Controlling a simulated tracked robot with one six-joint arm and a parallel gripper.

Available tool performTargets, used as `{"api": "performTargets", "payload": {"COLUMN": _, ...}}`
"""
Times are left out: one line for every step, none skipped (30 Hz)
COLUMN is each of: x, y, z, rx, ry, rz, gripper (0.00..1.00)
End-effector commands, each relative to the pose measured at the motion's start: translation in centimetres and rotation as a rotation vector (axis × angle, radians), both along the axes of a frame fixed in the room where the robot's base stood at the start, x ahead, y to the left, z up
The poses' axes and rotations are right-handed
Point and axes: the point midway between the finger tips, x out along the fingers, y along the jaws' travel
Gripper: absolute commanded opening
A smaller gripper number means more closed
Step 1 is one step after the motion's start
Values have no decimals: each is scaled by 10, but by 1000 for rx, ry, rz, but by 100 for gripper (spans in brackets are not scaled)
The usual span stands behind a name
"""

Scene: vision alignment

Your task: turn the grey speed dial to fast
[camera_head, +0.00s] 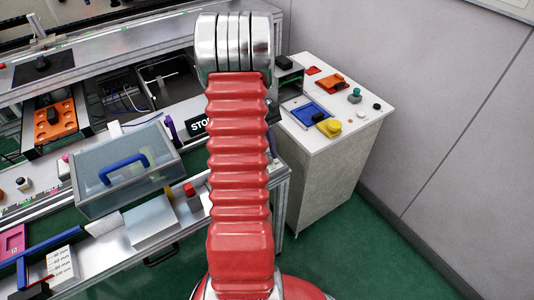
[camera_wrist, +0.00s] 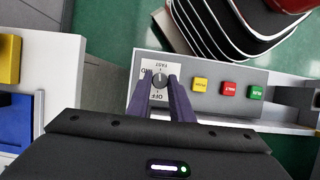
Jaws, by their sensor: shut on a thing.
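The grey speed dial (camera_wrist: 160,79) sits on a white label plate (camera_wrist: 147,76) at the left end of a grey control panel (camera_wrist: 208,72) in the wrist view. The plate reads FAST above the dial and OFF below it; another word at its left is partly covered. My gripper (camera_wrist: 160,80) has its two dark purple fingers on either side of the dial, shut on it. The dial's pointer is too small to read with certainty. In the head view my red arm hides the dial and my gripper.
Yellow, red and green buttons (camera_wrist: 228,88) sit on the panel to the right of the dial. In the head view, a white cabinet (camera_head: 335,140) with several coloured parts stands to the right, and a clear-lidded box (camera_head: 125,170) with a blue handle stands to the left.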

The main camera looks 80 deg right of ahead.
Motion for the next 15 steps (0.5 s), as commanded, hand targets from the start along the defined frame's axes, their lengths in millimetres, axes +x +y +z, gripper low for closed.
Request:
{"api": "performTargets", "payload": {"x": -2, "y": 2, "z": -2, "rx": 8, "ry": 3, "rz": -37, "gripper": 0}}
{"api": "performTargets", "payload": {"x": -2, "y": 2, "z": -2, "rx": 7, "ry": 3, "rz": -59, "gripper": 0}}
{"api": "performTargets", "payload": {"x": -2, "y": 2, "z": -2, "rx": 8, "ry": 2, "rz": -83, "gripper": 0}}
{"api": "performTargets", "payload": {"x": -2, "y": 2, "z": -2, "rx": 7, "ry": 3, "rz": -101, "gripper": 0}}
{"api": "performTargets", "payload": {"x": -2, "y": 2, "z": -2, "rx": 8, "ry": 4, "rz": -117, "gripper": 0}}
{"api": "performTargets", "payload": {"x": -2, "y": 2, "z": -2, "rx": 8, "ry": 3, "rz": -136, "gripper": 0}}
{"api": "performTargets", "payload": {"x": -2, "y": 2, "z": -2, "rx": 9, "ry": 3, "rz": -149, "gripper": 0}}
{"api": "performTargets", "payload": {"x": -2, "y": 2, "z": -2, "rx": 9, "ry": 3, "rz": -161, "gripper": 0}}
{"api": "performTargets", "payload": {"x": -2, "y": 2, "z": -2, "rx": 9, "ry": 3, "rz": -174, "gripper": 0}}
{"api": "performTargets", "payload": {"x": -2, "y": 2, "z": -2, "rx": 9, "ry": 3, "rz": -183, "gripper": 0}}
{"api": "performTargets", "payload": {"x": -2, "y": 2, "z": -2, "rx": 9, "ry": 3, "rz": -190, "gripper": 0}}
{"api": "performTargets", "payload": {"x": -2, "y": 2, "z": -2, "rx": 9, "ry": 4, "rz": -199, "gripper": 0}}
{"api": "performTargets", "payload": {"x": -2, "y": 2, "z": -2, "rx": 9, "ry": 3, "rz": -203, "gripper": 0}}
{"api": "performTargets", "payload": {"x": -2, "y": 2, "z": -2, "rx": 9, "ry": 4, "rz": -206, "gripper": 0}}
{"api": "performTargets", "payload": {"x": -2, "y": 2, "z": -2, "rx": 9, "ry": 3, "rz": -211, "gripper": 0}}
